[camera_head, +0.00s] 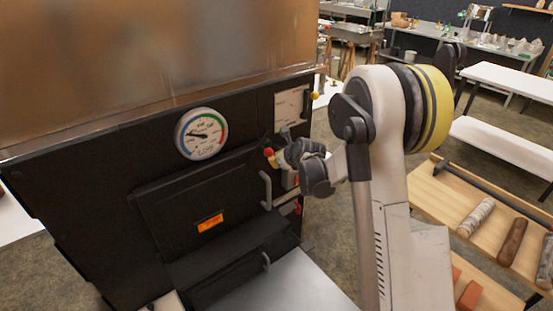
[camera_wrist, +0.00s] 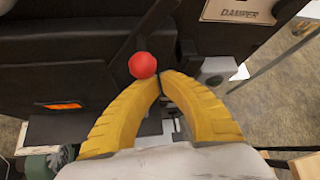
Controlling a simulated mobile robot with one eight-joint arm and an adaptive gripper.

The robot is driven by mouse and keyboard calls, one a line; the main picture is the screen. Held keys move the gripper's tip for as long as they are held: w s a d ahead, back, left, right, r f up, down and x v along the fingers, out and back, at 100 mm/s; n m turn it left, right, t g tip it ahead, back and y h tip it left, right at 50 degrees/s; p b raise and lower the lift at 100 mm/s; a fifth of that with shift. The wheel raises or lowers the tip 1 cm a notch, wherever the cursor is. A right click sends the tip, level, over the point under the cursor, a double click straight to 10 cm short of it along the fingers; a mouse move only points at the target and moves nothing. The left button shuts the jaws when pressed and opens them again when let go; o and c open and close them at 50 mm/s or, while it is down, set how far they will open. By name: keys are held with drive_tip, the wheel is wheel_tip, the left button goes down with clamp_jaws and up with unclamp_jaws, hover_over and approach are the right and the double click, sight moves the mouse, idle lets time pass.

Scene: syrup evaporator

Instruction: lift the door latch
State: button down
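The black firebox door (camera_head: 190,205) is on the front of the evaporator, with a small orange window (camera_head: 210,223). It also shows in the wrist view (camera_wrist: 50,75). The door latch's red ball knob (camera_head: 268,152) is near the door's upper right corner. In the wrist view the red knob (camera_wrist: 142,65) sits just beyond and left of my fingertips. My gripper (camera_wrist: 160,77) has its two yellow fingers curved together, tips nearly meeting. A thin dark strip shows between the tips; I cannot tell whether it is part of the latch. The latch's bar is mostly hidden.
A round gauge (camera_head: 201,134) is above the door. A damper plate (camera_wrist: 240,10) is at the upper right. A grey handle (camera_head: 266,190) stands out below the knob. A wooden bench (camera_head: 440,195) with logs is at the right. Open floor lies between.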

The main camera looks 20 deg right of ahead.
drive_tip(key=d+f+b, duration=0.2)
drive_tip(key=d+f, duration=0.1)
drive_tip(key=s+a+r+p, duration=0.2)
drive_tip(key=s+r+p, duration=0.1)
drive_tip(key=s, duration=0.5)
drive_tip(key=shift+a+r, duration=0.25)
drive_tip(key=shift+r, duration=0.4)
drive_tip(key=s+a+r+n+g, duration=0.1)
drive_tip(key=s+a+r+n, duration=0.2)
drive_tip(key=s+r+n, duration=0.4)
drive_tip(key=s+a+r+n+g, duration=0.1)
drive_tip(key=s+a+r+n, duration=0.35)
drive_tip(key=s+n, duration=0.4)
drive_tip(key=s+r+n+g+h, duration=0.1)
drive_tip(key=s+n, duration=1.4)
drive_tip(key=s, duration=0.1)
drive_tip(key=shift+s+a+r+g, duration=0.2)
drive_tip(key=shift+s+a+g, duration=0.1)
drive_tip(key=shift+s+a, duration=0.05)
